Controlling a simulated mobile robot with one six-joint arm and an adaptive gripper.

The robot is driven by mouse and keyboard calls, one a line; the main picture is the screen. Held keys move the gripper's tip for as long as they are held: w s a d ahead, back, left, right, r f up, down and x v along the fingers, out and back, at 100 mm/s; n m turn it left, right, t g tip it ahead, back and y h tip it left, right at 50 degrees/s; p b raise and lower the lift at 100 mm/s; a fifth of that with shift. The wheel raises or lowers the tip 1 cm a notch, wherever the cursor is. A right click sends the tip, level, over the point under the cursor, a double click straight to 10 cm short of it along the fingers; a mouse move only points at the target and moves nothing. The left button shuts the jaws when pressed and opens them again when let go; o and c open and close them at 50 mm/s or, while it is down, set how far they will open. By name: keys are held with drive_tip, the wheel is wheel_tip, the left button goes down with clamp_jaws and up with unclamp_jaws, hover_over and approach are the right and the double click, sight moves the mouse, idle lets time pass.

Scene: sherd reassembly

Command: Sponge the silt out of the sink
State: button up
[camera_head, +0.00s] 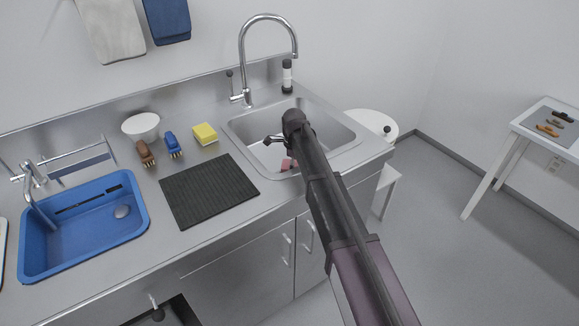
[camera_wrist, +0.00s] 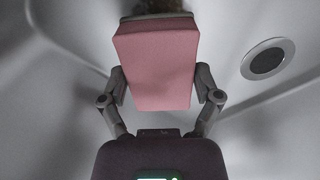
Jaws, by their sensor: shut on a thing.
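The steel sink (camera_head: 335,130) is set into the counter at the right, below a tall curved tap. My arm reaches down into it and hides part of the basin. My gripper (camera_wrist: 160,85) is shut on a pink sponge (camera_wrist: 155,60), one finger on each side. A bit of the pink sponge (camera_head: 287,164) also shows inside the sink in the head view. In the wrist view, a dark brownish patch, possibly silt (camera_wrist: 158,6), shows at the sponge's far end. The round drain (camera_wrist: 267,59) lies to the right of the sponge.
The tap (camera_head: 243,60) rises behind the sink. Left of the sink are a yellow sponge (camera_head: 205,133), a blue brush (camera_head: 173,145), a brown brush (camera_head: 145,153), a white bowl (camera_head: 141,126) and a dark ribbed mat (camera_head: 208,190). A blue basin (camera_head: 80,250) sits further left.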

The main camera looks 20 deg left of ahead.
sight(284, 169)
drive_tip(key=shift+w, duration=0.1)
idle(0.3)
drive_tip(key=shift+w+d+r, duration=0.1)
drive_tip(key=shift+w+d, duration=1.1)
drive_tip(key=shift+w, duration=0.15)
drive_tip(key=shift+r, duration=0.1)
drive_tip(key=shift+s+a, duration=0.1)
drive_tip(key=shift+s, duration=0.05)
drive_tip(key=shift+s+a+r+p, duration=0.1)
drive_tip(key=shift+s+a+p, duration=0.2)
drive_tip(key=shift+s+a, duration=0.9)
drive_tip(key=shift+s, duration=0.2)
drive_tip(key=shift+s+a+r, duration=0.1)
drive_tip(key=shift+s+a, duration=1.05)
drive_tip(key=shift+s, duration=0.2)
drive_tip(key=shift+s+a, duration=0.1)
